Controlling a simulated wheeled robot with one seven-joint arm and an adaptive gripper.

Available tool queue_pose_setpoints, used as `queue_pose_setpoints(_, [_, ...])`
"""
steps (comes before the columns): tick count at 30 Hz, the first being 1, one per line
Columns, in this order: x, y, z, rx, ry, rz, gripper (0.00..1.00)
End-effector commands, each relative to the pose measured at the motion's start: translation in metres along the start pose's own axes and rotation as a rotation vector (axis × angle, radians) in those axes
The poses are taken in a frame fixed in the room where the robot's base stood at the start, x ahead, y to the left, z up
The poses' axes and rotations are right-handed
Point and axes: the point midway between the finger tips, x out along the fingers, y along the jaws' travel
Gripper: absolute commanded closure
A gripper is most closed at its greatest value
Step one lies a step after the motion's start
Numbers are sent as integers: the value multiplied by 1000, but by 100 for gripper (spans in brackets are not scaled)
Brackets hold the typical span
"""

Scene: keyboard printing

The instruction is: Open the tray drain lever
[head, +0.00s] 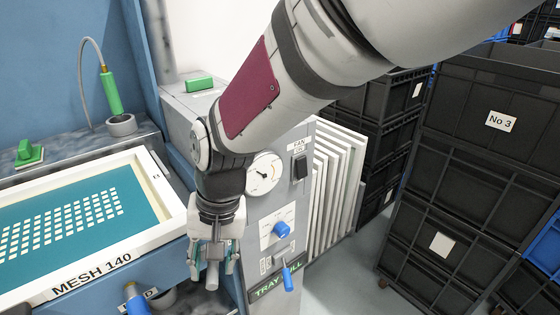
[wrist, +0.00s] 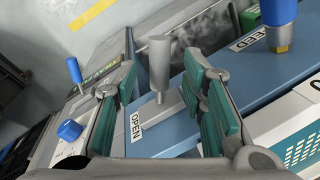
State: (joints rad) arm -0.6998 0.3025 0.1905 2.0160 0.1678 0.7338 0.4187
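A grey cylindrical handle (wrist: 159,62) on a thin stem stands beside an OPEN label (wrist: 136,121) on the blue housing in the wrist view. I take it for the drain lever, though no drain label is readable. In the head view the grey handle (head: 212,276) shows just below my gripper (head: 212,266). My gripper (wrist: 162,78) is open, with its green-padded fingers on either side of the handle. Gaps show between the handle and both pads in the wrist view. The handle's base is partly hidden in the head view.
A blue-handled lever (head: 287,278) and a blue knob (head: 281,229) are on the grey panel at right. Another blue handle (head: 135,299) stands left of my gripper. The white-framed MESH 140 screen (head: 170,222) lies close by on the left. Black crates (head: 465,170) stand at right.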

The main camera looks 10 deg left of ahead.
Motion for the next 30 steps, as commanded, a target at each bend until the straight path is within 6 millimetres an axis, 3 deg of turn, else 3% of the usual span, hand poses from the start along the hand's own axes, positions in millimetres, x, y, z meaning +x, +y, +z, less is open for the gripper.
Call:
queue_pose_setpoints(4, [13,0,0,0,-1,1,62])
queue_pose_setpoints(14, [16,0,0,0,0,0,62])
queue_pose_setpoints(20, [16,0,0,0,0,0,100])
queue_pose_setpoints(30, [15,1,0,-14,-3,0,100])
